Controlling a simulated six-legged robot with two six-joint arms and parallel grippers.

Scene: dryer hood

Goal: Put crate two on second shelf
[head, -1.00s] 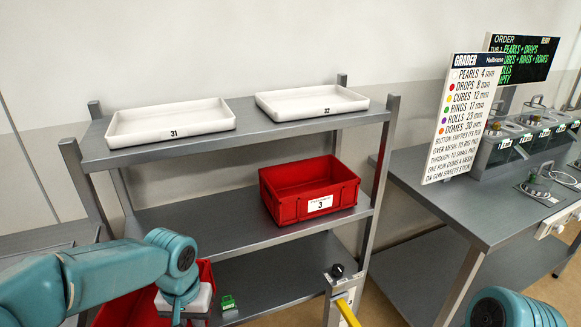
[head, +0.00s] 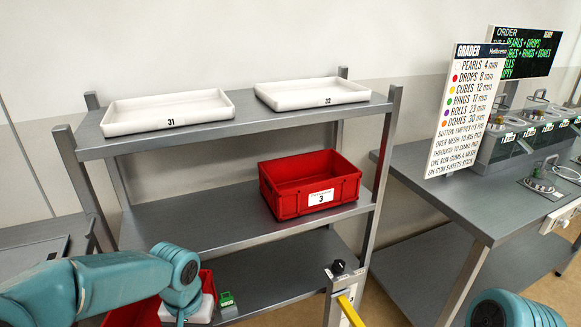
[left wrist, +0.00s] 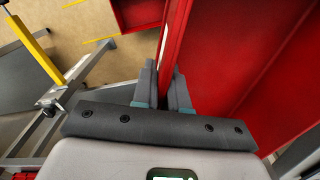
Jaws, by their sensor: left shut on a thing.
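A red crate (head: 132,315) is low at the bottom left of the head view, mostly behind my left arm; its label is hidden. In the left wrist view my left gripper (left wrist: 165,85) is shut on the wall of a red crate (left wrist: 250,50), one finger on each side. In the head view the left fingertips are hidden. The grey rack's second shelf (head: 190,222) is the middle one. It has a red crate marked 3 (head: 312,187) at its right end and bare space to the left. My right gripper is not in view.
White trays 31 (head: 168,112) and 32 (head: 312,94) sit on the top shelf. A small green object (head: 226,299) lies on the lower shelf. A post with a black knob and yellow bar (head: 346,305) stands before the rack. A grader bench (head: 440,190) is at right.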

